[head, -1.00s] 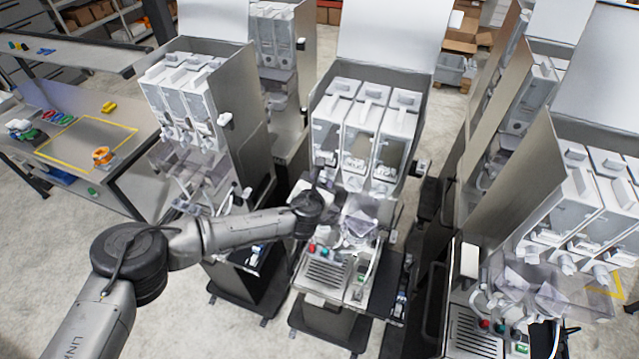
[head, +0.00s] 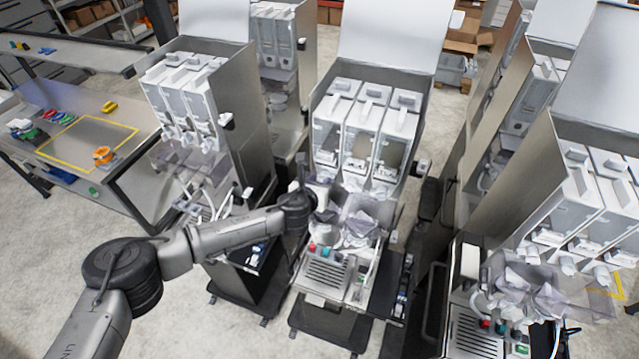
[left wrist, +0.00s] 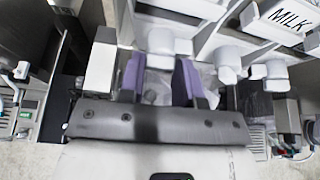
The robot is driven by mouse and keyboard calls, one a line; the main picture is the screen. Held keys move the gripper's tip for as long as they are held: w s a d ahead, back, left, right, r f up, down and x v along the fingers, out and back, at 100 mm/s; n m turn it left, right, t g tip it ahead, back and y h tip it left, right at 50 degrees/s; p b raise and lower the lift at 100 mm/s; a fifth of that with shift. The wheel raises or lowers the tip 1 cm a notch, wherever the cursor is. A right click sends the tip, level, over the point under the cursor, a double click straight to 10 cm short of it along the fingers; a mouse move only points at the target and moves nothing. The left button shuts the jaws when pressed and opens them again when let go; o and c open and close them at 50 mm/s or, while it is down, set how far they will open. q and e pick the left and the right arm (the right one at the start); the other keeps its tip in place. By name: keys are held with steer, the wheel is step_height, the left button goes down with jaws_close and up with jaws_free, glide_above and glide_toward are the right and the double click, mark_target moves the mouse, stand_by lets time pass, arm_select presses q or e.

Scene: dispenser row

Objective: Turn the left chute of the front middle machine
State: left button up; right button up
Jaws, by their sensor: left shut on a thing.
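The front middle machine (head: 325,105) has three clear-fronted canisters side by side, with white chutes at their lower ends. My left gripper (head: 318,194) is at the lower left of this machine, by its left chute, which is mostly hidden there by the gripper. In the left wrist view, the two purple-padded fingers (left wrist: 158,78) are shut on a white chute (left wrist: 160,42), one finger on each side. Another white chute (left wrist: 228,62) is just to the right. Which way the held chute's mouth points is hidden. My right gripper is not in view.
Below the chutes are a clear plastic hood (head: 362,222), red and green buttons and a drip grille (head: 328,272). Similar machines stand at the left (head: 185,95) and right (head: 570,200). A table (head: 60,165) with small coloured items is at the far left.

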arm_select(q)
steer(key=shift+a+n+h, duration=0.15)
steer(key=shift+n+h, duration=0.55)
steer(key=shift+n, duration=0.3)
steer(key=o, duration=0.9)
steer(key=shift+r+b+v, duration=0.2)
steer(key=shift+b+v, duration=1.3)
steer(key=shift+v, duration=5.4)
steer(key=shift+w+a, duration=0.1)
steer(key=shift+w, duration=0.05)
